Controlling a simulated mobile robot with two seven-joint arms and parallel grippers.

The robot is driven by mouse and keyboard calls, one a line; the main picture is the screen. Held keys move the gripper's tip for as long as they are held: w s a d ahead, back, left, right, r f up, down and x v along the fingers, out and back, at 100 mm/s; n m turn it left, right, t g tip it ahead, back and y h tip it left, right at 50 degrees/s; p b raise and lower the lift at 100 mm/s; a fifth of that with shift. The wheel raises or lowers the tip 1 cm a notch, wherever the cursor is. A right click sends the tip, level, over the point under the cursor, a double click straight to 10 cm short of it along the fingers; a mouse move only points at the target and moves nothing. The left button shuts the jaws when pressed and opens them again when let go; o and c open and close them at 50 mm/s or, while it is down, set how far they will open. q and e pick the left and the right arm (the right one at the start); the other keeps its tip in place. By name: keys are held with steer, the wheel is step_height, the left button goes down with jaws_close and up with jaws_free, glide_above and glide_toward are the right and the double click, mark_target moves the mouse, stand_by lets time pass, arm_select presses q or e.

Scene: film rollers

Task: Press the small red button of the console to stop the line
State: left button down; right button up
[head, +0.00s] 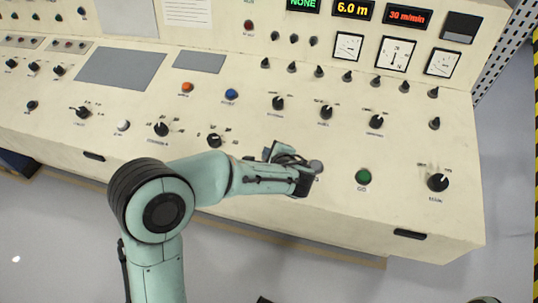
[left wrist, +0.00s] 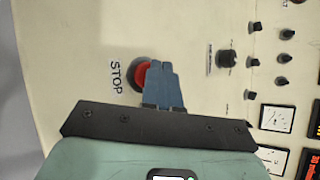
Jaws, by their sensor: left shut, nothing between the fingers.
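The small red button (left wrist: 138,76) shows in the left wrist view with the word STOP beside it. It sits in a dark round collar on the cream console (left wrist: 60,60). My left gripper's blue-grey fingers (left wrist: 159,66) are shut with nothing between them. They overlap the right part of the red button in that view; I cannot tell whether they touch it. In the head view my left gripper (head: 302,174) is low over the console's front part and hides the red button. My right gripper is not in view.
A green GO button (head: 363,176) lies just right of my left gripper, with a black knob (head: 437,182) beyond it. Black knobs (head: 277,103) stand behind. An orange button (head: 187,87) and a blue button (head: 231,95) are farther left. The console's front edge runs below.

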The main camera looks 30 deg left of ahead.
arm_select(q)
steer(key=shift+f, duration=0.3)
steer(key=shift+r, duration=0.1)
stand_by(0.4)
steer(key=shift+s+r, duration=0.15)
steer(key=shift+r, duration=0.6)
steer(key=r+p, duration=0.1)
steer(key=r, duration=0.1)
steer(key=s+r+p, duration=0.1)
steer(key=r+p, duration=0.1)
steer(key=r, duration=0.1)
steer(key=shift+d, duration=0.2)
stand_by(0.7)
